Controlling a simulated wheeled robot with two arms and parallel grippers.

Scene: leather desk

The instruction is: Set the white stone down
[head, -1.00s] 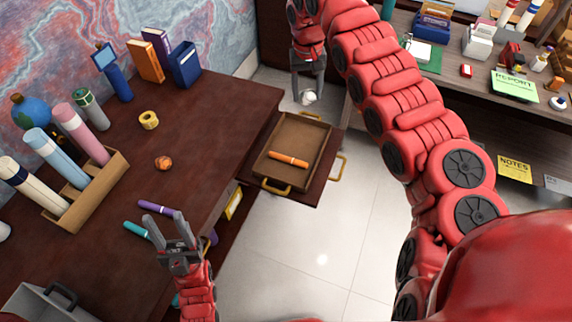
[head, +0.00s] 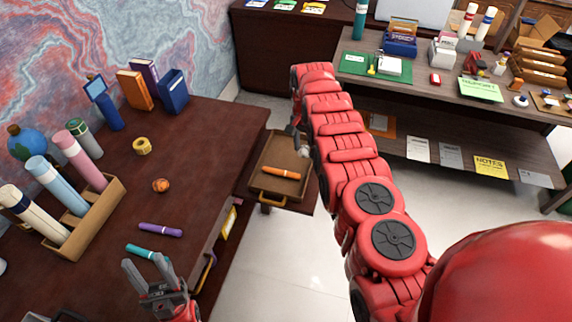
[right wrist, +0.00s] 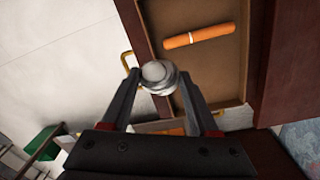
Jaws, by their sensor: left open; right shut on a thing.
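The white stone (right wrist: 158,76) is round and pale, pinched between the fingertips of my right gripper (right wrist: 160,82) in the right wrist view. In the head view, the stone (head: 304,152) shows as a small pale spot near the tray's right side. My right gripper (head: 300,140) is partly hidden there by my own arm. The brown tray (head: 263,150) is beneath or beside the stone; the height between them is hard to tell. My left gripper (head: 150,277) is open and empty over the desk's front part.
An orange marker (head: 281,173) lies in the tray. A purple marker (head: 160,229), a teal marker (head: 146,252), an orange ball (head: 160,185) and a yellow ring (head: 142,146) lie on the desk (head: 205,150). A wooden holder (head: 95,222) with rolls stands at left.

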